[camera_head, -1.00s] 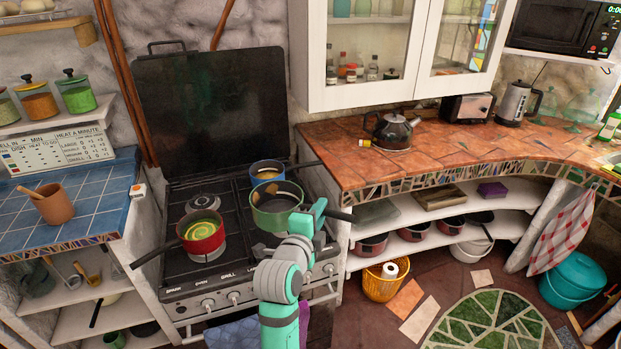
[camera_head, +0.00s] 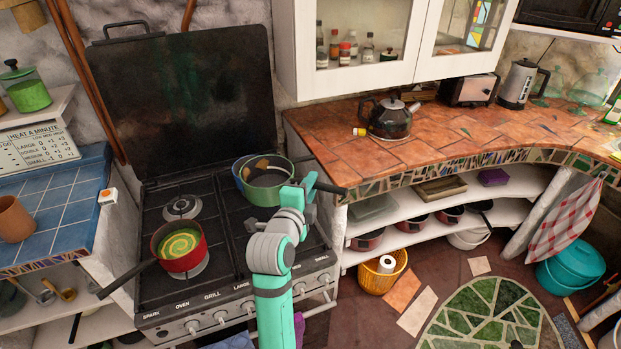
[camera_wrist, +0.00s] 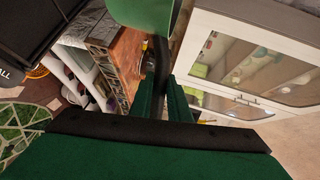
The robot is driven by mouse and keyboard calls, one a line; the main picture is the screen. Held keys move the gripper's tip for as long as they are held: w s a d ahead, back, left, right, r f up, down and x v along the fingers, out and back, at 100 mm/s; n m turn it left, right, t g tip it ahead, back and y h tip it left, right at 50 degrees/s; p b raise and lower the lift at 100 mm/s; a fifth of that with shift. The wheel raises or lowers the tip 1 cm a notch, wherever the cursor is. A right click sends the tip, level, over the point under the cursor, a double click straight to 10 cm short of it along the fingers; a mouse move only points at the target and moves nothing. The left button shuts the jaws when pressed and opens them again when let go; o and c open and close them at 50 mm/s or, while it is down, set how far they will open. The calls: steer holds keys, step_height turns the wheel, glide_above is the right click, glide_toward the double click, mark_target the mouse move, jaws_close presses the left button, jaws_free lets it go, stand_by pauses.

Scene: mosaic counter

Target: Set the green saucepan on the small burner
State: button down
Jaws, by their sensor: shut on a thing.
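The green saucepan (camera_head: 265,192) is over the right side of the hob, with its dark handle (camera_head: 330,188) pointing right. My gripper (camera_head: 308,184) is shut on that handle. In the wrist view, the green pan wall (camera_wrist: 143,14) shows at the top, and its black handle (camera_wrist: 161,62) runs down between my gripper's fingers (camera_wrist: 163,92). The pan appears raised above the grate, and its underside is hidden. An uncovered burner (camera_head: 182,207) is at the back left of the hob. I cannot tell which burner is the small one.
A red saucepan (camera_head: 190,261) with yellow-green contents stands on the front left burner, its handle pointing left. The raised hob lid (camera_head: 185,100) stands behind. The tiled counter (camera_head: 340,150) lies to the right.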

step_height(320, 180, down, 15)
steer(key=shift+a+r, duration=0.15)
stand_by(1.1)
steer(key=shift+f, duration=0.3)
stand_by(0.5)
steer(key=c, duration=1.6)
jaws_free()
steer(key=shift+s+f, duration=0.1)
steer(key=shift+f, duration=0.15)
steer(key=v, duration=1.1)
steer(key=shift+r, duration=0.1)
